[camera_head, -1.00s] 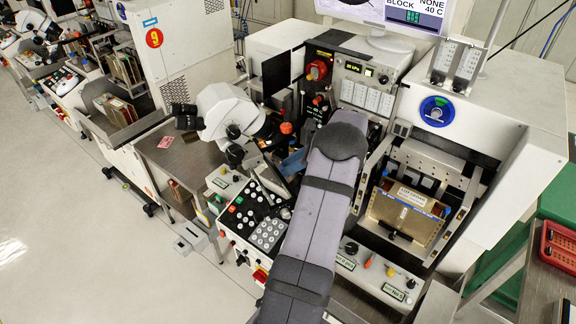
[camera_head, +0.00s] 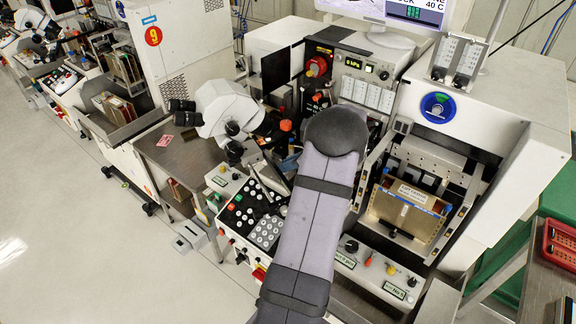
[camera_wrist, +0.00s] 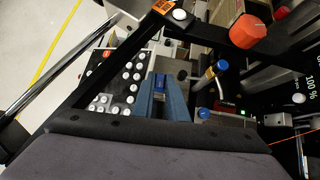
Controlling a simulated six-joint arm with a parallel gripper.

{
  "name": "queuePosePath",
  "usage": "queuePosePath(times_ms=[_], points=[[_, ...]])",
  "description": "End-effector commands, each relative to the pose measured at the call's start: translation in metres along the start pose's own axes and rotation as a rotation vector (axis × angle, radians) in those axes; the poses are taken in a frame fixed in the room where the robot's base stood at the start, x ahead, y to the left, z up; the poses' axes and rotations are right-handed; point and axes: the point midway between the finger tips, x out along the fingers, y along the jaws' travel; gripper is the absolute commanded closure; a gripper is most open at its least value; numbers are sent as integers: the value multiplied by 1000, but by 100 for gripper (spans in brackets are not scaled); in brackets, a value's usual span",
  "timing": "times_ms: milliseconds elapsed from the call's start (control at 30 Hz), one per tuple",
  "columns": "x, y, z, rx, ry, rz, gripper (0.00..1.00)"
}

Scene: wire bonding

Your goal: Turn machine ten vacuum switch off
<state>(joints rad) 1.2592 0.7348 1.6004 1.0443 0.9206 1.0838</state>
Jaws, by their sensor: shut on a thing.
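Machine ten's pressure display (camera_head: 353,64) reads 0 kPa in the head view. My gripper (camera_head: 289,161) is mostly hidden behind my own arm there; only a bit of its blue fingers shows, over the machine's middle. In the wrist view my gripper (camera_wrist: 160,82) has its two blue fingers close together, shut on a small part at a grey metal box (camera_wrist: 170,65). That part, the vacuum switch by its place, is nearly hidden between the fingertips, so its lever position cannot be seen.
A button panel (camera_head: 254,221) lies left of my arm. A microscope (camera_head: 228,112) stands at the left. An orange knob (camera_wrist: 257,33) and a blue-capped post (camera_wrist: 217,69) are close to my gripper. A bonding unit with a brass plate (camera_head: 402,214) is at the right.

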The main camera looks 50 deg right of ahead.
Motion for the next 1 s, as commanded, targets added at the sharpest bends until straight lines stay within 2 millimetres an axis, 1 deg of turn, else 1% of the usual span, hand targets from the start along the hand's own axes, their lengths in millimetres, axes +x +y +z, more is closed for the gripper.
queuePosePath(times_ms=[33,500,733,1000], points=[[2,3,0,29,-2,-27,100],[4,7,1,276,-3,-273,100],[3,7,2,333,-2,-331,100],[2,8,2,350,-1,-346,100]])
